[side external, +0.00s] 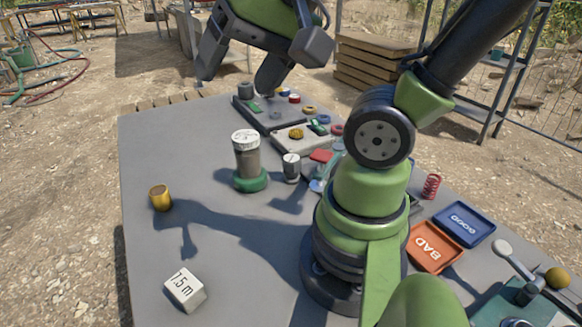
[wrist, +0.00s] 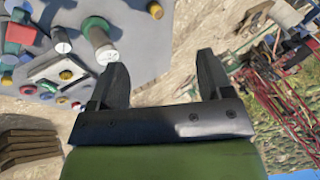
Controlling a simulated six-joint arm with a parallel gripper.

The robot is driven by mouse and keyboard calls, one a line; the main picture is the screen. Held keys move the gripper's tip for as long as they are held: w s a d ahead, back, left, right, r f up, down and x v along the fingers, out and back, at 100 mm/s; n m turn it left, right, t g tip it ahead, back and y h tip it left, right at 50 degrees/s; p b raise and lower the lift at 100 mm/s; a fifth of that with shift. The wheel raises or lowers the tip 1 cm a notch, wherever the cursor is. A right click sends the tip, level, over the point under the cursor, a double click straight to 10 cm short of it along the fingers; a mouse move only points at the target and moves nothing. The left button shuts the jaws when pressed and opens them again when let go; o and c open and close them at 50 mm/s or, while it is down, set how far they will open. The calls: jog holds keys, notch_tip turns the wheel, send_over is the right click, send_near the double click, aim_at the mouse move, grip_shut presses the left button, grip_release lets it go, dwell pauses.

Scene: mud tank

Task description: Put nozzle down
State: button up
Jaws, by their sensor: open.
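A small brass-coloured cylinder, which looks like the nozzle (side external: 161,197), stands upright on the left part of the grey table. It also shows at the top of the wrist view (wrist: 155,10). My gripper (side external: 236,82) is raised over the far end of the table, well away from the cylinder. In the wrist view my gripper (wrist: 160,83) has its two fingers wide apart with nothing between them.
A capped jar (side external: 246,153) stands in a green base (side external: 250,181), with a small grey cylinder (side external: 291,168) beside it. A white "7.5 m" block (side external: 184,287) lies in front. Orange BAD (side external: 411,252) and blue GOOD (side external: 479,236) trays sit right. The table's left side is mostly clear.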

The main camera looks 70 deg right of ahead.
jog(key=w+d+f+m+g+h, duration=0.2)
jog(key=w+d+f+m+g, duration=0.15)
jog(key=d+m, duration=0.65)
jog(key=m+g+y, duration=0.1)
jog(key=m+g, duration=0.2)
jog(key=m, duration=2)
send_over(289, 157)
notch_tip(289, 157, down, 14)
jog(key=shift+w, duration=0.1)
jog(key=shift+m, duration=0.3)
notch_tip(289, 157, down, 4)
jog(key=shift+f, duration=3.25)
jog(key=shift+d, duration=0.1)
jog(key=c, duration=1.1)
